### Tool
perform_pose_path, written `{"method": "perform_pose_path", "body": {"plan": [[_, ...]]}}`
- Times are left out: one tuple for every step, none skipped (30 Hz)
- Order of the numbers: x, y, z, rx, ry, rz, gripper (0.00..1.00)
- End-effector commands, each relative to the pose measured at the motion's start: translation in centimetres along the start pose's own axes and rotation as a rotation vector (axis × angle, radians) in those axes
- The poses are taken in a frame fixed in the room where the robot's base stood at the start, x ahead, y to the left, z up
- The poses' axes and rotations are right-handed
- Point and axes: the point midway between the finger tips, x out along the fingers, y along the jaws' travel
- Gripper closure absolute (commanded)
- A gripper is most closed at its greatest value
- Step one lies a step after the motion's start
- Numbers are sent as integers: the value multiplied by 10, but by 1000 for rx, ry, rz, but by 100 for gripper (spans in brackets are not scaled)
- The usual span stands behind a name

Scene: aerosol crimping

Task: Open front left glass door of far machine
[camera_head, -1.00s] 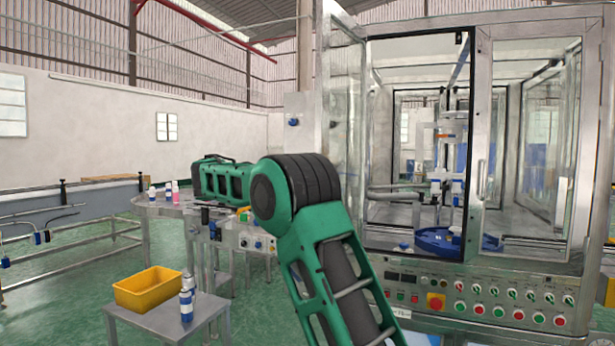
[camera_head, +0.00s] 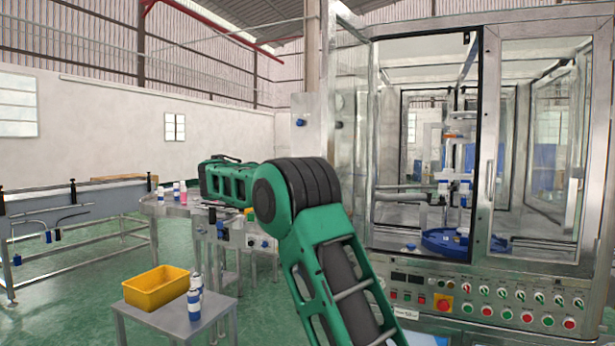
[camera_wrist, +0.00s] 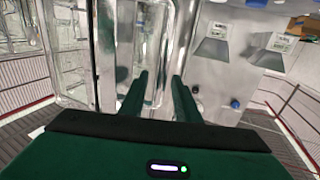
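The far machine is a steel cabinet with glass doors (camera_head: 535,265) at the right in the head view. Its front left glass door (camera_head: 347,130) stands swung outward, seen nearly edge-on, and the opening beside it is clear. The front right glass door (camera_head: 540,140) is closed, with a vertical handle (camera_head: 490,180). My gripper shows in the wrist view (camera_wrist: 160,88) with its two green fingers apart, close to a metal-framed glass panel. I cannot tell whether the fingers touch the panel. In the head view, my fingers are not visible.
A control panel (camera_head: 480,310) with several buttons is below the doors. A blue rotary base (camera_head: 440,240) is inside the cabinet. A yellow bin (camera_head: 155,288) and spray cans (camera_head: 195,300) stand on a small table at lower left.

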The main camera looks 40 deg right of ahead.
Motion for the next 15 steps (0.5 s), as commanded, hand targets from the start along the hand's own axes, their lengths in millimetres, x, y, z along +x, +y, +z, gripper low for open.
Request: {"method": "perform_pose_path", "body": {"plan": [[-2, 0, 0, 0, 0, -1, 70], [-4, -1, 0, 0, 0, -1, 70], [-8, -1, 0, 0, 0, -2, 70], [-11, -1, 0, 0, 0, -2, 70], [-15, -1, 0, 0, 0, -2, 70], [-22, -2, 0, 0, 0, -4, 70], [-28, -2, 0, 0, 0, -4, 70], [-31, -2, 0, -1, 1, -3, 70], [-36, -3, 0, -2, 1, -3, 70], [-39, -2, 0, -2, 1, -2, 70], [-43, -3, 1, -3, 0, -4, 70], [-47, -3, 0, -3, 1, -3, 70], [-51, -3, 0, -3, 1, -4, 70], [-54, -3, 0, -2, 1, -3, 70], [-59, -4, 1, -2, 0, -4, 70]]}}
